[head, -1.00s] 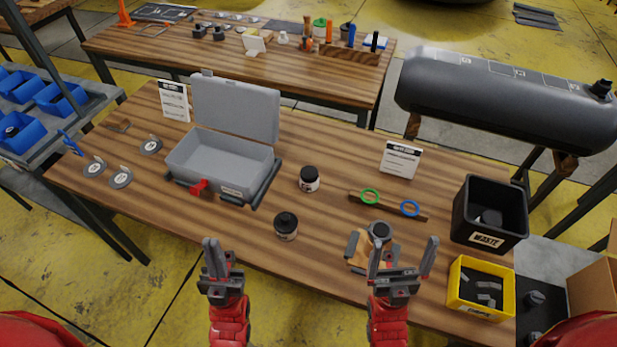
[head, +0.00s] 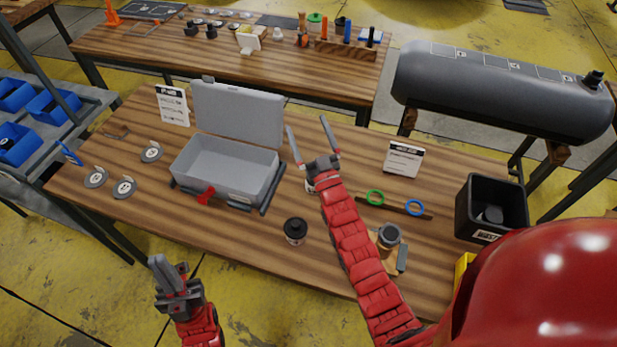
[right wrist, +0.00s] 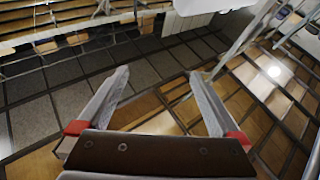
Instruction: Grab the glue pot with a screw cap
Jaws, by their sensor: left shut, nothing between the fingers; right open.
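A small pot (head: 295,232) with a black lid and pale label stands upright near the table's front edge, right of the grey case. A second dark-lidded pot (head: 310,187) stands further back, mostly hidden behind my right gripper. I cannot tell the lid types apart at this size. My right gripper (head: 308,127) is open and empty above the table, its fingers pointing toward the back edge beyond the second pot. In the right wrist view its fingers (right wrist: 158,75) are spread with only floor and distant furniture between them. My left gripper (head: 168,264) is shut and empty, in front of the table.
The open grey case (head: 222,188) with a red latch stands left of the pots. A grey cup (head: 388,236) and black waste bin (head: 490,207) are further right.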

